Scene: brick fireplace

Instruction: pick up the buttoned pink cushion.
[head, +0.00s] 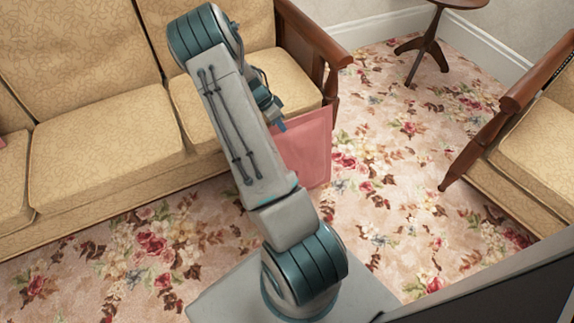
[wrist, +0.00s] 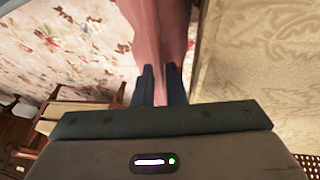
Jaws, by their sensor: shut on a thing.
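A pink cushion (head: 308,150) hangs upright in front of the right end of the sofa in the head view. My gripper (head: 281,126) is at its upper left edge, partly hidden behind my arm. In the wrist view the pink cushion (wrist: 160,28) passes between the two dark fingers of my gripper (wrist: 159,72), which are shut on it. No buttons show on the visible side. Part of the cushion is hidden by my arm in the head view.
A yellow patterned sofa (head: 105,150) with a wooden armrest (head: 312,32) stands behind the cushion. A matching armchair (head: 540,150) stands right, a small round table (head: 432,35) behind. Floral carpet (head: 400,190) between is clear.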

